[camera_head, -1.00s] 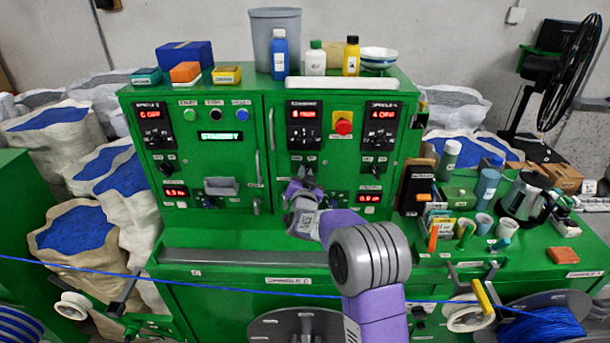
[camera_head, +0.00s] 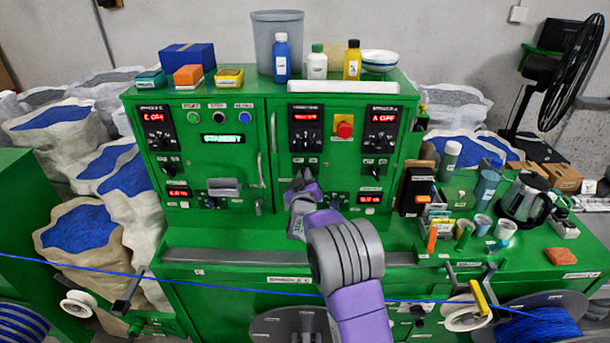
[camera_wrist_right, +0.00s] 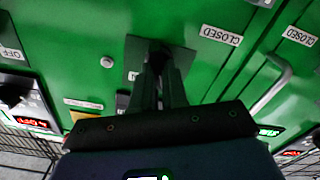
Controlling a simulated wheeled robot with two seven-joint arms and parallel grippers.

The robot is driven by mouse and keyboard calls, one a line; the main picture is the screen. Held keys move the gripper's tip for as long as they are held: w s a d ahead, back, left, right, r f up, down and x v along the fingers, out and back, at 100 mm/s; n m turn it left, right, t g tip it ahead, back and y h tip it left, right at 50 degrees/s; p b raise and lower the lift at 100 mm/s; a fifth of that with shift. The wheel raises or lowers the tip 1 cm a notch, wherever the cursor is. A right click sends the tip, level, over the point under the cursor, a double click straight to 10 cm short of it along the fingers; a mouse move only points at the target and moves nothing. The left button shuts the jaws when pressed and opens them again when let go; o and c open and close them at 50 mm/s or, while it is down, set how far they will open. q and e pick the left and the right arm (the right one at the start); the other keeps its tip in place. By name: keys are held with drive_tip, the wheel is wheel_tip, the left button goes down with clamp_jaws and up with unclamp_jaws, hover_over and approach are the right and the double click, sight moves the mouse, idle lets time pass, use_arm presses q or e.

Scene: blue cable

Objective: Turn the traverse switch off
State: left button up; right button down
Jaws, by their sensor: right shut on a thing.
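The control panel (camera_head: 226,120) is a green cabinet front with displays and knobs. The traverse switch appears to be the dark knob on a square dark plate (camera_wrist_right: 135,72) in the right wrist view, below the panel's middle display (camera_head: 306,117). My right gripper (camera_head: 303,180) is at this switch, and the right wrist view shows its fingers (camera_wrist_right: 155,72) shut on the knob. The fingers hide most of the knob, so its pointer position cannot be read. My left gripper is not in view.
A red emergency button (camera_head: 344,130) sits right of the middle display. Another dark knob (camera_head: 375,168) is to its lower right. Bottles and boxes stand on top of the cabinet. A ledge (camera_head: 250,257) runs below the panel. A blue cable (camera_head: 220,287) crosses in front.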

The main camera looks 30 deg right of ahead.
drive_tip(key=shift+n, duration=0.5)
drive_tip(key=c, duration=1.2)
unclamp_jaws()
drive_tip(key=shift+o, duration=0.2)
drive_tip(key=v, duration=0.7)
drive_tip(key=shift+s+a+b, duration=0.2)
drive_tip(key=shift+a+b, duration=0.05)
drive_tip(key=shift+b, duration=0.05)
